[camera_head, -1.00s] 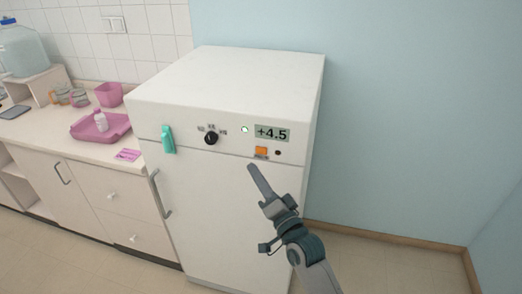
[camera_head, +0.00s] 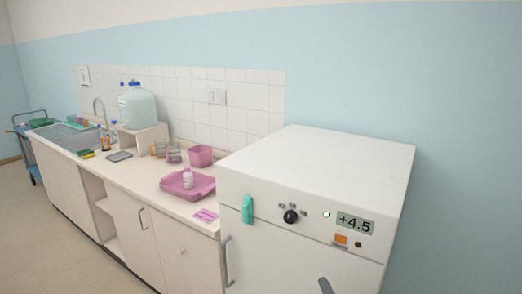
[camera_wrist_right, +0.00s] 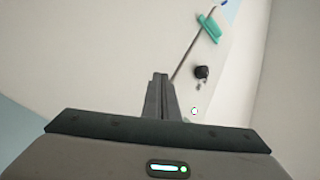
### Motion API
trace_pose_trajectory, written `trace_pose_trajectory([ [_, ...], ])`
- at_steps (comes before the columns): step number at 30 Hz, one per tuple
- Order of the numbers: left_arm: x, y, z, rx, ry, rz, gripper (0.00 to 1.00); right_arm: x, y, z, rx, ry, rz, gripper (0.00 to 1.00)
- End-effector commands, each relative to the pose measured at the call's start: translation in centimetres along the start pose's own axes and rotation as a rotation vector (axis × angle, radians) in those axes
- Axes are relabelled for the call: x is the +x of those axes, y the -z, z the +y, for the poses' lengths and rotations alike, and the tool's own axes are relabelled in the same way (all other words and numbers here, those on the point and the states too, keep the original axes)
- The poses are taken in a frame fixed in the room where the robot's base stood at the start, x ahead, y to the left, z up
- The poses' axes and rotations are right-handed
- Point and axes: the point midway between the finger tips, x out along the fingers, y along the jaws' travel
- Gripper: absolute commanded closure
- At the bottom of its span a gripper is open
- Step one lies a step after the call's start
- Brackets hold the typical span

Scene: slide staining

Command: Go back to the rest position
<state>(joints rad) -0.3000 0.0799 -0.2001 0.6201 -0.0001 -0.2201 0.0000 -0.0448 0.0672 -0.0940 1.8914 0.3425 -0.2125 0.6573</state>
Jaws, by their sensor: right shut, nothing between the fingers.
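My right gripper (camera_head: 326,286) shows only as a grey tip at the bottom edge of the head view, in front of the white fridge-like cabinet (camera_head: 335,165). In the right wrist view its two fingers (camera_wrist_right: 161,80) are together with nothing between them. The cabinet front, with its black knob (camera_wrist_right: 201,72), green light and teal clip (camera_wrist_right: 209,28), lies beyond the fingers, apart from them as far as I can tell. My left gripper is in neither view.
The cabinet's display (camera_head: 355,223) reads +4.5. To its left runs a counter (camera_head: 150,189) with a pink tray (camera_head: 203,190) holding a white bottle, a pink bin (camera_head: 200,156), a water jug (camera_head: 137,106) and a sink. A trolley (camera_head: 33,140) stands far left. Floor at lower left is clear.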

Motion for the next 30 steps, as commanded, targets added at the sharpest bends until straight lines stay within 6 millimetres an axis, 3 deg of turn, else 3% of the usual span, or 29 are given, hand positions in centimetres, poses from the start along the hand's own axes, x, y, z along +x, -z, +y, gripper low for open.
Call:
trace_pose_trajectory([
  [1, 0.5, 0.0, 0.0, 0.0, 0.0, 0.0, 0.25, -0.3, -2.1, 2.7, -0.023, -0.041, -0.031, 1.0],
  [8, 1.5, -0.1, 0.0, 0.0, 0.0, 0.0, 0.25, -3.4, -10.8, 13.8, -0.155, -0.217, -0.185, 1.0],
  [14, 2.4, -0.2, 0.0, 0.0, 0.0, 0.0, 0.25, -8.4, -18.2, 22.9, -0.27, -0.351, -0.341, 1.0],
  [23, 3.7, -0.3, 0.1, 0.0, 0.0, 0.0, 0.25, -19.8, -28.1, 34.6, -0.434, -0.512, -0.606, 1.0],
  [30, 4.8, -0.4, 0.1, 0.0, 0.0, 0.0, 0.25, -31.4, -34.5, 42.0, -0.556, -0.607, -0.843, 1.0],
])
